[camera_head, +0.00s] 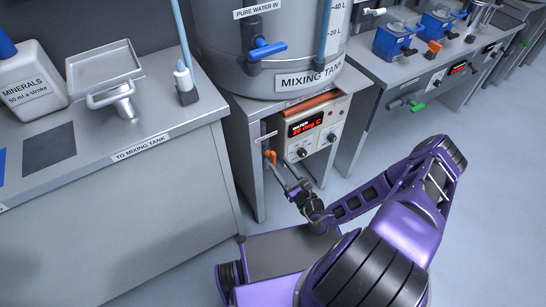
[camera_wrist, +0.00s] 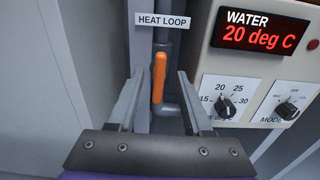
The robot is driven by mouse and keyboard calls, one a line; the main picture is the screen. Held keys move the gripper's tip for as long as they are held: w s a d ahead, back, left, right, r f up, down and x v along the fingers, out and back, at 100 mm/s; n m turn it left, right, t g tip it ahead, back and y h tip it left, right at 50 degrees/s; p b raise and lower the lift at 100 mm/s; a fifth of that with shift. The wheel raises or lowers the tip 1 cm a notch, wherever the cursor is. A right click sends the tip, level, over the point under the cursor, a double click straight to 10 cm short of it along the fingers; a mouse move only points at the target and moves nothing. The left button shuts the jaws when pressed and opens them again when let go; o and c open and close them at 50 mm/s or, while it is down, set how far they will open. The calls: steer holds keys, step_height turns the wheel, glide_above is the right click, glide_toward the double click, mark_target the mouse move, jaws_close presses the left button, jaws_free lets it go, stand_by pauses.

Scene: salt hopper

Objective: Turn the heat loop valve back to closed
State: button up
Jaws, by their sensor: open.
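The heat loop valve has an orange lever handle (camera_wrist: 158,78) below a HEAT LOOP label (camera_wrist: 161,21). The handle stands upright, along the line of the grey pipe (camera_wrist: 164,45). In the head view the orange handle (camera_head: 270,156) shows at the left side of the control unit under the mixing tank. My gripper (camera_wrist: 159,88) is open, with one finger on each side of the handle in the wrist view. I cannot tell how deep the handle sits between them; no contact is visible. In the head view my gripper (camera_head: 287,183) is just in front of the valve.
The control unit (camera_head: 316,130) reads WATER 20 deg C and has two black knobs, close right of my gripper. The mixing tank (camera_head: 275,45) stands above. A grey counter (camera_head: 120,160) is at left. Floor at right is clear.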

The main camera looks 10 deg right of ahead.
mark_target(275, 159)
steer(key=shift+x, duration=2.65)
jaws_close()
